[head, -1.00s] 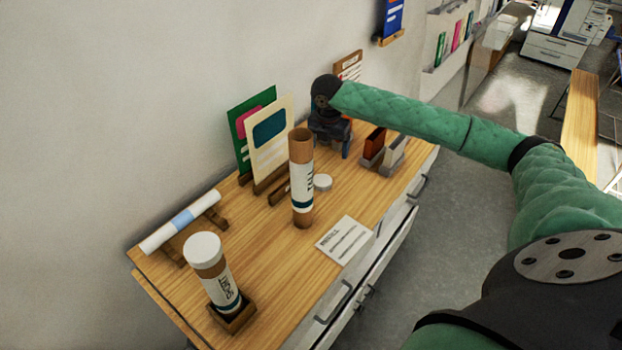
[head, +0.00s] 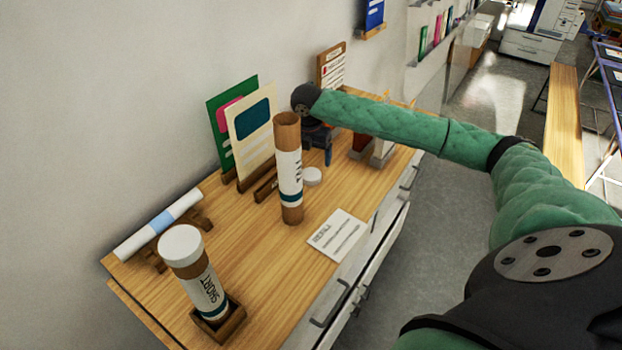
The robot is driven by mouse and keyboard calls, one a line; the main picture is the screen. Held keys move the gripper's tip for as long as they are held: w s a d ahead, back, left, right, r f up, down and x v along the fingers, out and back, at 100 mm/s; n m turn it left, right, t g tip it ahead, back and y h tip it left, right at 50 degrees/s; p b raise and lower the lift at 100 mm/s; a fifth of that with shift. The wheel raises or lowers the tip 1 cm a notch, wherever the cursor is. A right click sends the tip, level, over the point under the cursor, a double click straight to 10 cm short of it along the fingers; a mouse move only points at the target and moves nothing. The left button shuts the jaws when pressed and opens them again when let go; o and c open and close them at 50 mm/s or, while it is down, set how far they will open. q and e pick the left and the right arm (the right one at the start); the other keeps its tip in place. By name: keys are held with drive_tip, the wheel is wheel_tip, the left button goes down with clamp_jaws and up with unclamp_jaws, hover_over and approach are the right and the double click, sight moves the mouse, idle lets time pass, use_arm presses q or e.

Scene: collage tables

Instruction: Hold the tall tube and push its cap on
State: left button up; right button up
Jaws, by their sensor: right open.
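The tall tube (head: 290,178) stands upright on the wooden table. It is brown with a white label, and its top is open. A white round cap (head: 313,176) lies on the table just right of the tube. My right gripper (head: 322,152) is open and points down at the table behind the tube and cap. It is apart from the cap, and the tube partly hides it. My left gripper is out of view.
A short tube (head: 200,280) with a white cap leans in a wooden holder at the front. A rolled paper (head: 158,225) lies on a stand at left. Upright cards (head: 252,130) stand behind the tube. A printed sheet (head: 337,235) lies at right. Small boxes (head: 383,150) stand beyond.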

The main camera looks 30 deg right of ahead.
sight(311, 174)
drive_tip(key=shift+w+d+f+p, duration=0.15)
drive_tip(key=shift+f+p, duration=0.35)
drive_tip(key=shift+f, duration=0.8)
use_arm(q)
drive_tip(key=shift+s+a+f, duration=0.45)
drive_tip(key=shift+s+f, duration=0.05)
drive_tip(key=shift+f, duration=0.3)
use_arm(e)
drive_tip(key=shift+f+p, duration=0.2)
drive_tip(key=shift+p, duration=0.15)
drive_tip(key=f, duration=0.1)
drive_tip(key=f+p, duration=0.2)
drive_tip(key=f, duration=0.1)
drive_tip(key=shift+w, duration=0.25)
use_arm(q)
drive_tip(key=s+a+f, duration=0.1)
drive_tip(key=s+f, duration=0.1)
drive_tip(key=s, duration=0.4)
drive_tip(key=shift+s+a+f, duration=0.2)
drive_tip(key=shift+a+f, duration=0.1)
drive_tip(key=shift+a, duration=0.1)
use_arm(e)
drive_tip(key=shift+f, duration=0.4)
drive_tip(key=shift+c, duration=0.4)
drive_tip(key=c, duration=1)
